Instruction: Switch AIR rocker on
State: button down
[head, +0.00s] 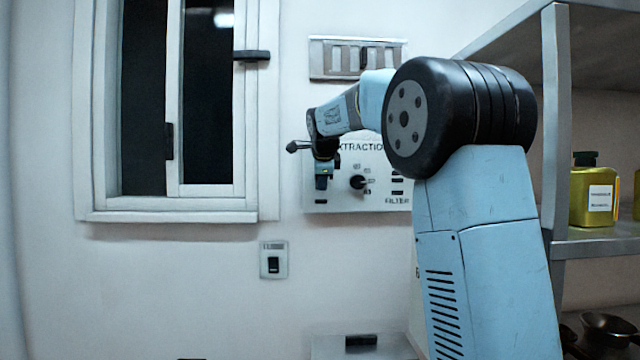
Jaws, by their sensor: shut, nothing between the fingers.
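A white control panel (345,200) marked "EXTRACTION" hangs on the wall, with a round knob (359,183) in its middle and the word "FILTER" at lower right. My gripper (321,184) is in front of the panel's left part, pointing down, shut and empty; it hides what lies behind it. I cannot tell whether it touches the panel. A separate small switch plate (273,260) with a dark rocker is lower left; its label is too small to read. I cannot make out an "AIR" label; my arm covers part of the panel.
A window (235,200) with a dark handle is to the left. A slotted vent plate (320,60) is above the panel. A metal shelf (590,246) with yellow-green containers (594,197) stands at right. A metal box (330,347) is below. The wall at lower left is clear.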

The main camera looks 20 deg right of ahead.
jog(key=shift+w+f, duration=0.15)
dwell(0.4)
jog(key=shift+r, duration=1)
jog(key=shift+r, duration=0.1)
